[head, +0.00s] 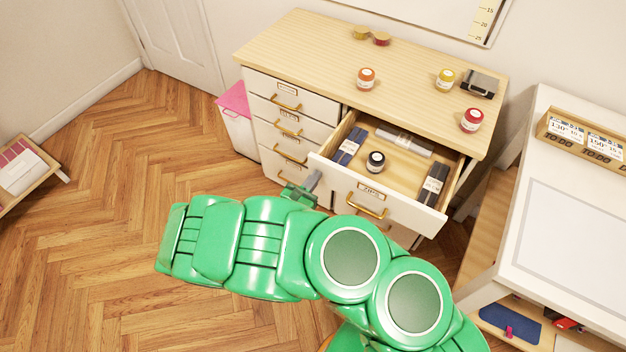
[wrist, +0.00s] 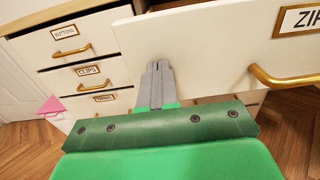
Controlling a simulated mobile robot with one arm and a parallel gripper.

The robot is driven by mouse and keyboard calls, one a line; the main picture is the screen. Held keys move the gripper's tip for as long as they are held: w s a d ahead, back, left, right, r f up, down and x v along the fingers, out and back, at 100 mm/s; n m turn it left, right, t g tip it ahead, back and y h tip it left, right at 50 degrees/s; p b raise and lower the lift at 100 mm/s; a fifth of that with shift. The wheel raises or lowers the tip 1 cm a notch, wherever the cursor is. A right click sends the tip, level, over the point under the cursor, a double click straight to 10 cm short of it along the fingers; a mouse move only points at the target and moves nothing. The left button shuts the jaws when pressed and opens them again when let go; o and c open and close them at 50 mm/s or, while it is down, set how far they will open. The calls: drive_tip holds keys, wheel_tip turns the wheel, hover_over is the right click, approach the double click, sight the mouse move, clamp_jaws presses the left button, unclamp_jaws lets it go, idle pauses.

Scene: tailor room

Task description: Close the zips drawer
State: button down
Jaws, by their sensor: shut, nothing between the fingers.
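The zips drawer (head: 330,173) is pulled out of the top right of the wooden-topped white cabinet (head: 262,84). Its label and brass handle (head: 366,207) are on the front, and they also show at the right in the wrist view (wrist: 280,76). Inside lie dark zip packs (head: 433,186), a clear pack and a small dark jar (head: 375,162). My gripper (head: 313,180) is shut and empty, at the left end of the drawer front. In the wrist view its fingertips (wrist: 157,66) overlap the lower left of that front; I cannot tell whether they touch it.
Shut drawers labelled buttons (wrist: 70,53) and clips (wrist: 97,72) are on the left. Jars (head: 366,78) stand on the cabinet top. A pink-topped white bin (head: 238,120) is left of it. A white table (head: 575,230) stands close on the right.

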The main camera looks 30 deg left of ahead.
sight(333, 158)
drive_tip(key=w, duration=2.3)
drive_tip(key=shift+w, duration=0.4)
drive_tip(key=shift+w+r, duration=0.15)
drive_tip(key=shift+w, duration=0.05)
drive_tip(key=shift+w+d+r, duration=0.15)
drive_tip(key=shift+w, duration=0.05)
drive_tip(key=shift+s, duration=0.4)
drive_tip(key=s, duration=1.1)
drive_tip(key=shift+s+a+f, duration=0.25)
drive_tip(key=shift+s, duration=0.05)
drive_tip(key=shift+s+d, duration=0.1)
drive_tip(key=shift+s, duration=1.15)
